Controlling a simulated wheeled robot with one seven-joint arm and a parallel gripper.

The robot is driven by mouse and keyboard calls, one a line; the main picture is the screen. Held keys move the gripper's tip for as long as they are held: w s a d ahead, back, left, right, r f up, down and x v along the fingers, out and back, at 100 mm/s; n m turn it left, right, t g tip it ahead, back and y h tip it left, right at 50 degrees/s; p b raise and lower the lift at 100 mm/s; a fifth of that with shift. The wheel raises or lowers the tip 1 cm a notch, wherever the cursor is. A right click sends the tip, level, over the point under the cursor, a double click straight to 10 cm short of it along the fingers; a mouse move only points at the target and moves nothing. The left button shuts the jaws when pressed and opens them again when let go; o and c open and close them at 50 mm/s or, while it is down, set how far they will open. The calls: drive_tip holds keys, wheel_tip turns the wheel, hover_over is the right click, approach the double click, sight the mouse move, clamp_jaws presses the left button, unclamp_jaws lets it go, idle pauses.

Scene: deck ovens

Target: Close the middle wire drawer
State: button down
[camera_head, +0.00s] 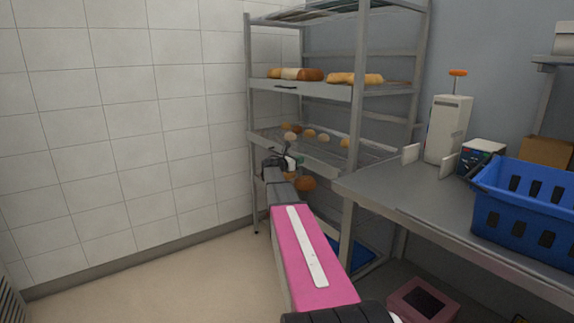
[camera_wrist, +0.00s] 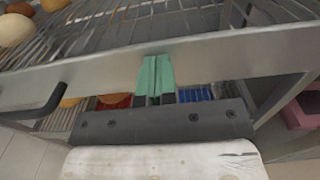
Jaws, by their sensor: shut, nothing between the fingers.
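The middle wire drawer (camera_head: 322,153) is in the metal rack, with several round breads on its wire floor. In the wrist view its grey metal front (camera_wrist: 230,66) crosses the picture, with a black bar handle (camera_wrist: 35,105) at the left. My gripper (camera_wrist: 155,76) is shut and empty, its green fingertips together against or just before the front, right of the handle. In the head view my gripper (camera_head: 297,160) is at the drawer front and hides part of it. How far the drawer stands out is hard to tell.
An upper rack shelf (camera_head: 330,91) holds loaves. To the right is a grey worktable (camera_head: 400,188) with a blue crate (camera_head: 530,215) and a white machine (camera_head: 448,128). A tiled wall (camera_head: 120,130) is at the left. The floor (camera_head: 190,280) before the wall is clear.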

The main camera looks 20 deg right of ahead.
drive_tip(key=shift+x, duration=2.8)
drive_tip(key=shift+w+r, duration=0.1)
drive_tip(key=v, duration=1.5)
drive_tip(key=s+a+f+m+g+y, duration=0.1)
drive_tip(key=s+a+f+m+y, duration=0.4)
drive_tip(key=s+a+f, duration=0.35)
drive_tip(key=s+a+f+m+g+y, duration=0.1)
drive_tip(key=s+a+f+m+y, duration=0.4)
drive_tip(key=s+f, duration=0.6)
drive_tip(key=s+a+f+m+g+y, duration=0.1)
drive_tip(key=s+a+f+m+y, duration=0.2)
drive_tip(key=s+a, duration=0.4)
drive_tip(key=s+a+f+m+y, duration=0.4)
drive_tip(key=s+a+f+m, duration=0.1)
drive_tip(key=s+a+m, duration=0.2)
drive_tip(key=shift+s+a+g+y, duration=0.3)
drive_tip(key=shift+s+a+g, duration=0.15)
drive_tip(key=shift+a, duration=0.4)
drive_tip(key=shift+f, duration=0.1)
